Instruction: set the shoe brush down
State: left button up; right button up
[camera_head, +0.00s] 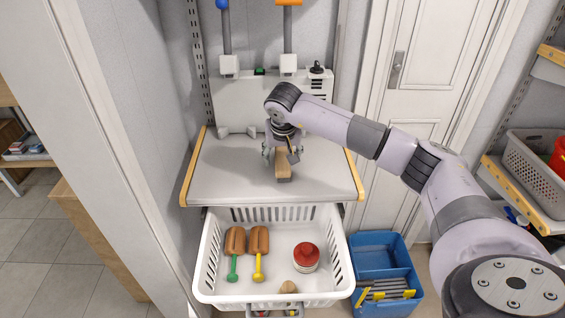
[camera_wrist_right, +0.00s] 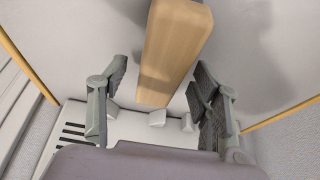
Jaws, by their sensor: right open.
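The shoe brush appears to be the long, pale wooden block (camera_head: 284,165) on the white work surface (camera_head: 230,175). Its near end looks grey, and its far part is hidden under my right gripper. My right gripper (camera_head: 282,152) is over the block, pointing down. In the right wrist view, the wooden block (camera_wrist_right: 172,55) lies between the two spread fingers of my right gripper (camera_wrist_right: 160,98), with a gap on each side. Bristles are not visible. My left gripper is not in view.
Below the surface, a white basket (camera_head: 203,270) holds two brown brushes (camera_head: 247,242) with green and yellow handles, and a red-topped round tin (camera_head: 306,257). A blue bin (camera_head: 375,252) stands right of it. A white backboard (camera_head: 235,98) closes off the rear. The surface beside the block is clear.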

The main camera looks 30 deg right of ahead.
aim_at(282, 155)
jog(key=shift+c, duration=0.5)
grip_shut()
notch_tip(282, 155, up, 20)
jog(key=shift+r+b, duration=0.2)
jog(key=shift+b, duration=0.15)
dwell(0.3)
